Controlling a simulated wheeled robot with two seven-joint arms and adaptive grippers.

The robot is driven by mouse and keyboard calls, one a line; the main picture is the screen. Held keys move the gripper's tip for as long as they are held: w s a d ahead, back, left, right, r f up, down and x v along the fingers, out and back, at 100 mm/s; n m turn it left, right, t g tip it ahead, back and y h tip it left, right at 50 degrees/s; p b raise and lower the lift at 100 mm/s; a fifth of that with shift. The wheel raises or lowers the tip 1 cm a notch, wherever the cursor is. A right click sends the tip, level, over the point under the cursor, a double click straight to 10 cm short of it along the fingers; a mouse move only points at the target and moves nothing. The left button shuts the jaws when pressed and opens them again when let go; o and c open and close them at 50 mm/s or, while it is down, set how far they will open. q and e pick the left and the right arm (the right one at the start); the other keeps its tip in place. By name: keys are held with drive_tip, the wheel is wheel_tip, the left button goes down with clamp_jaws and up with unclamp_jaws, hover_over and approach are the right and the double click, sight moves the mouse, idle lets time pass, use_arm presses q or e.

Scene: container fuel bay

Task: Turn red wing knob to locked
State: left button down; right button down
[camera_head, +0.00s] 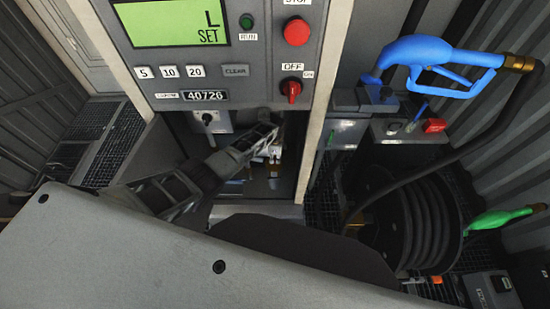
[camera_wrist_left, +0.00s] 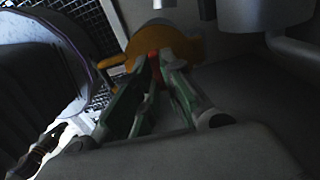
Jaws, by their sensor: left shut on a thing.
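In the left wrist view the red wing knob (camera_wrist_left: 154,57) shows as a small red patch between my left fingertips, in front of an orange-yellow rounded plate (camera_wrist_left: 180,48). My left gripper (camera_wrist_left: 155,68) is shut on it, with both fingers angled together at the tips. In the head view my left arm reaches from the left into the open lower bay of the dispenser, and the left gripper (camera_head: 268,148) is partly hidden there. The knob does not show clearly in the head view. The fingers hide most of it, so I cannot tell its turn position. My right gripper is not in view.
The dispenser panel (camera_head: 240,72) above has a green screen and a separate red OFF switch (camera_head: 291,90). At right are a blue nozzle (camera_head: 430,58), a hose reel (camera_head: 415,225) and a green nozzle (camera_head: 500,218). The bay's side walls (camera_head: 325,90) stand close to the gripper.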

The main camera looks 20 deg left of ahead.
sight(275, 160)
use_arm(q)
drive_tip(key=c, duration=1.5)
unclamp_jaws()
drive_tip(key=shift+r, duration=6.05)
drive_tip(key=shift+d, duration=0.1)
